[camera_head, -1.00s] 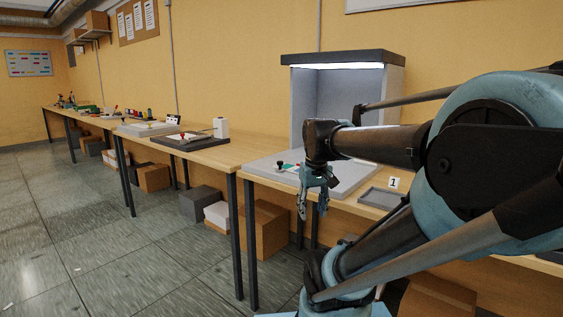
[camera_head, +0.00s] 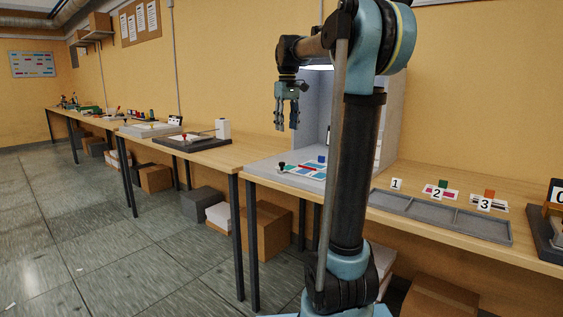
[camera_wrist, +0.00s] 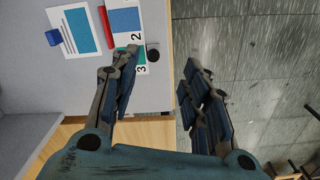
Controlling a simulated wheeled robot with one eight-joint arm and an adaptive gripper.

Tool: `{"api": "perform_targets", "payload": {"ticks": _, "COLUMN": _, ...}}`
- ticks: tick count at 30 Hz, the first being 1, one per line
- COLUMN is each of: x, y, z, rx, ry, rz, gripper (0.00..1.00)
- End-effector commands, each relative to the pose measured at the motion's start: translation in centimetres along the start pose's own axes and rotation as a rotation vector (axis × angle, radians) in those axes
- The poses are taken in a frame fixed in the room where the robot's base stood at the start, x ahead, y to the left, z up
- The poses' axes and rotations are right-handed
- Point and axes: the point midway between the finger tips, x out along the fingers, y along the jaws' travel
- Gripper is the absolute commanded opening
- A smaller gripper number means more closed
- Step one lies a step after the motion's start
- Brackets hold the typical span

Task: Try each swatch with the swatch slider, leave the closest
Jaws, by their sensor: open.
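My gripper (camera_head: 287,118) is open and empty, raised above the front left of the light booth's table. The wrist view looks down past its spread fingers (camera_wrist: 157,82), one over the table side, one over the floor. The swatch slider's black knob (camera_wrist: 152,55) sits near the table edge beside labels 2 and 3, and shows in the head view (camera_head: 281,166). Near it are a blue patch (camera_wrist: 124,20) and a red bar (camera_wrist: 105,25). A swatch card with a teal patch (camera_wrist: 80,30) and a blue block (camera_wrist: 53,37) lies apart from the knob.
A grey three-part tray (camera_head: 411,208) lies right of the booth, its compartments apparently empty, with number signs 1, 2 and 3. Behind it are cards with a green block (camera_head: 442,184) and an orange block (camera_head: 489,194). The booth wall (camera_head: 392,115) stands close to my arm.

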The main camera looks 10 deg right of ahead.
Motion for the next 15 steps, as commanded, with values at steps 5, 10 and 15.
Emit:
{"api": "perform_targets", "payload": {"ticks": 5, "x": -1.4, "y": 0.5, "z": -3.4, "rx": -0.041, "ry": -0.016, "rz": -0.006, "gripper": 0.42}}
{"api": "perform_targets", "payload": {"ticks": 10, "x": -1.8, "y": 0.7, "z": -4.5, "rx": -0.057, "ry": -0.021, "rz": -0.008, "gripper": 0.42}}
{"api": "perform_targets", "payload": {"ticks": 15, "x": -0.7, "y": 0.7, "z": -4.5, "rx": -0.058, "ry": -0.021, "rz": -0.009, "gripper": 0.42}}
